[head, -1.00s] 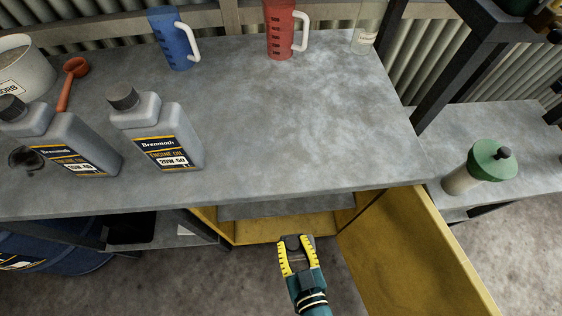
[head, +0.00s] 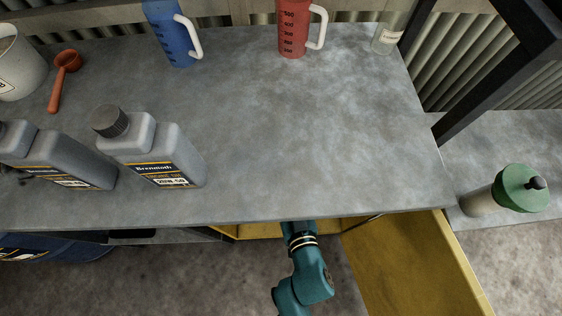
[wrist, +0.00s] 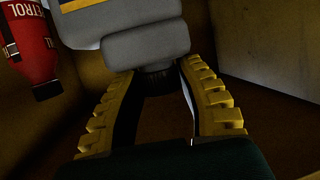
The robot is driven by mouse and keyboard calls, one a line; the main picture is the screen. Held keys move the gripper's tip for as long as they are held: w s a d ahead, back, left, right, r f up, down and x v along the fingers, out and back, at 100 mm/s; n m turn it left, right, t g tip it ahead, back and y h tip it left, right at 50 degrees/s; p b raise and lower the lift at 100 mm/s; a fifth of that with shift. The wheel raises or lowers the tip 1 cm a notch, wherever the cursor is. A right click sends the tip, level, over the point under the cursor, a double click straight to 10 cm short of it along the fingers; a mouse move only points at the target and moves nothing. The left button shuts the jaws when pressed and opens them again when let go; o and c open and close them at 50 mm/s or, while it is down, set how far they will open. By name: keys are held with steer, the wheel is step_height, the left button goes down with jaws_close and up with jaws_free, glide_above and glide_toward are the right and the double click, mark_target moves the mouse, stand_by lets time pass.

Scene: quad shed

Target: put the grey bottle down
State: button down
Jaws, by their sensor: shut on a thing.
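The grey bottle (wrist: 145,45) fills the upper middle of the wrist view, with a dark label edged in yellow at the top of the picture. My gripper (wrist: 165,85) is shut on its dark cap and neck, with a toothed yellow finger on each side. In the head view my teal arm reaches under the bench edge into the yellow cabinet (head: 400,270), so the gripper and bottle are hidden there. I cannot tell whether the bottle's base touches the cabinet floor.
A red petrol container (wrist: 32,45) stands left of the held bottle in the wrist view; a cabinet wall (wrist: 270,45) is on the right. The cabinet door is open to the right. On the bench (head: 280,130) stand two similar grey oil bottles (head: 155,150) and jugs.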

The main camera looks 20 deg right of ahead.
steer(key=r+b+x, duration=0.1)
steer(key=b+x, duration=0.3)
steer(key=x, duration=0.7)
steer(key=shift+w, duration=0.45)
steer(key=shift+f+b, duration=0.25)
steer(key=shift+b, duration=0.1)
steer(key=c, duration=1)
jaws_free()
steer(key=shift+s+f, duration=0.15)
steer(key=shift+f, duration=0.1)
steer(key=shift+o, duration=1.2)
